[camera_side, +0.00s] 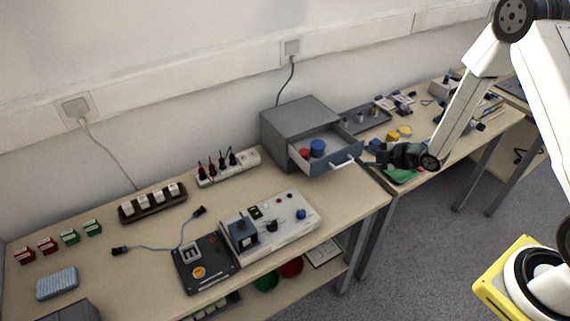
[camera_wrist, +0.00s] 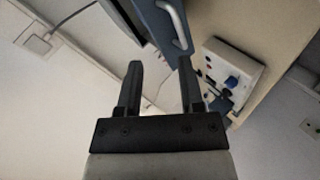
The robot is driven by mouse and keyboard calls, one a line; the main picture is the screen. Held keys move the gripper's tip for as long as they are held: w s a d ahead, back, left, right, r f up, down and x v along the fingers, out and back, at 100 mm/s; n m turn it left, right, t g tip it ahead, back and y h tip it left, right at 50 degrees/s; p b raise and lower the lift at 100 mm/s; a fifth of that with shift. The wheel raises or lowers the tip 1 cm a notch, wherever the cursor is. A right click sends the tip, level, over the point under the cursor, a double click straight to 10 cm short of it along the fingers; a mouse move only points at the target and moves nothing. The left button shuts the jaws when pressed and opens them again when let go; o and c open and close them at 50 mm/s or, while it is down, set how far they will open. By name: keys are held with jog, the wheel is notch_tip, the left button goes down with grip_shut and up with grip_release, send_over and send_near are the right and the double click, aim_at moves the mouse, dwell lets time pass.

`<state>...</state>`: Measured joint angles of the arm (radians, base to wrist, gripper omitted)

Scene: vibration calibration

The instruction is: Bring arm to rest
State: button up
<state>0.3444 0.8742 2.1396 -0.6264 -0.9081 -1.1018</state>
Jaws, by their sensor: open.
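My gripper (camera_side: 374,153) is at the right of the side view, just right of the grey drawer box (camera_side: 300,116) and in front of its open drawer's handle. In the wrist view my gripper (camera_wrist: 158,80) shows two dark fingers spread apart with nothing between them. The open drawer (camera_side: 328,157) holds a blue round piece (camera_side: 317,148) and a red one (camera_side: 304,153). The drawer's blue front (camera_wrist: 160,25) and pale handle (camera_wrist: 178,22) lie beyond the fingertips in the wrist view. Whether the gripper touches anything cannot be told.
The white calibration unit (camera_side: 272,223) and dark plate device (camera_side: 204,262) stand on the near bench. A power strip (camera_side: 229,167) is behind them. Yellow pieces (camera_side: 398,133) and a green mat (camera_side: 400,175) lie near the gripper. Grey floor (camera_side: 430,260) is open at right.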

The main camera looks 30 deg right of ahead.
jog(key=s+a+r+m+g+h, duration=0.1)
jog(key=s+a+r+m+g, duration=0.3)
jog(key=s+r+m, duration=0.2)
jog(key=s+a+r+m+g+h, duration=0.1)
jog(key=s+a+r+m+g, duration=0.2)
jog(key=s+r+m, duration=0.3)
jog(key=s+m+g, duration=0.1)
jog(key=s+m, duration=0.3)
jog(key=s, duration=0.2)
jog(key=shift+a+g+h, duration=0.3)
jog(key=shift+a+g, duration=0.1)
jog(key=shift+w+r, duration=0.1)
